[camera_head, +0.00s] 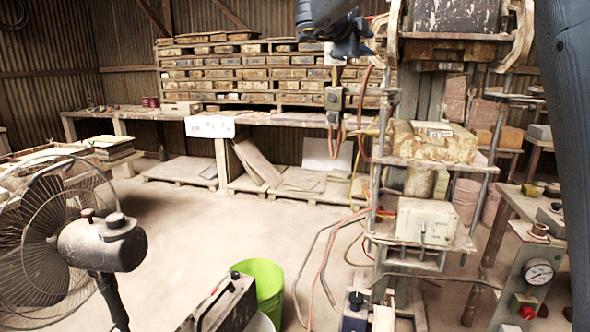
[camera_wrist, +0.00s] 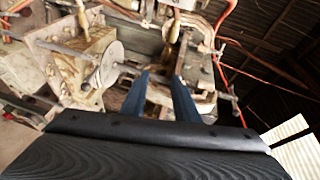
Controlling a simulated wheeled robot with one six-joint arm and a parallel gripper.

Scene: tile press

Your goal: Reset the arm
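My gripper (camera_wrist: 160,80) shows in the wrist view as two blue fingers with a gap between them and nothing held in the gap. Behind the fingers are metal parts of the press, tilted in this view. In the head view my gripper (camera_head: 350,44) is high at the top centre, just left of the upper part of the tile press (camera_head: 447,50). I cannot tell from these views whether it touches the press. A dusty block (camera_head: 432,142) sits on the press's middle plate.
Red hoses and a switch box (camera_head: 334,98) hang close below my gripper. A fan (camera_head: 100,240) stands at the left, a green bucket (camera_head: 262,283) at the bottom. A gauge panel (camera_head: 528,285) is at lower right. Open floor (camera_head: 190,235) lies between the fan and the press.

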